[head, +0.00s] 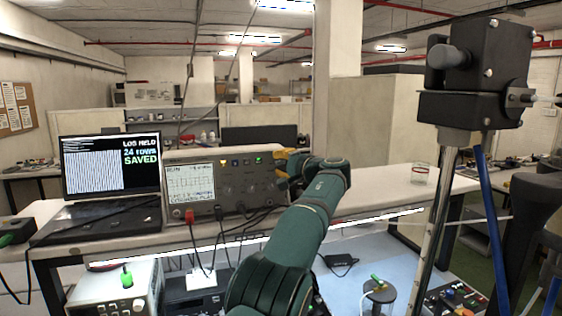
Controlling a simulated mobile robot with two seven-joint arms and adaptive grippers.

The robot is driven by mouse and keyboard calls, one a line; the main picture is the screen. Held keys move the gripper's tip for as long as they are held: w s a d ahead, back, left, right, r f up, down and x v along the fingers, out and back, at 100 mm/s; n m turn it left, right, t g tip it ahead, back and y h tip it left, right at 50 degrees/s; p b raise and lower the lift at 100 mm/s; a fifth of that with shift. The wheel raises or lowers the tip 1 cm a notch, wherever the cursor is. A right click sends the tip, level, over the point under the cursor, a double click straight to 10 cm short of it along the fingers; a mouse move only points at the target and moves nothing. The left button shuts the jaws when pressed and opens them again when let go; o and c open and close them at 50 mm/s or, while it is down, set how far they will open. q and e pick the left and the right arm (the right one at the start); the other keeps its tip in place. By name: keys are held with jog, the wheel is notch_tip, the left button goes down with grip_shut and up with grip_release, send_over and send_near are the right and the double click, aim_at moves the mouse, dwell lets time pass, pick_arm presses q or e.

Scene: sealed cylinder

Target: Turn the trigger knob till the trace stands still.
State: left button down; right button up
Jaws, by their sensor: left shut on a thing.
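The oscilloscope (222,205) is a grey box on the bench, its front facing me. Its lit screen (190,182) shows a jagged trace over a grid with small text; one frame cannot tell whether the trace moves. My left arm reaches up from the bottom middle to the scope's right side. My left gripper (283,168), with yellow fingers, is shut at the right end of the scope's front panel, seemingly on the trigger knob. The fingers and wrist hide that knob. My right gripper is not in view.
A laptop (109,166) left of the scope reads "LOG HELD", "24 rows SAVED". Cables hang from the scope's front. A black block (473,75) on metal and blue rods fills the right foreground.

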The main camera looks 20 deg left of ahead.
pick_arm(q)
jog(key=shift+r+n, duration=0.1)
jog(key=shift+n, duration=0.2)
jog(key=c, duration=0.8)
grip_release()
jog(key=shift+o, duration=0.2)
jog(key=v, duration=1.2)
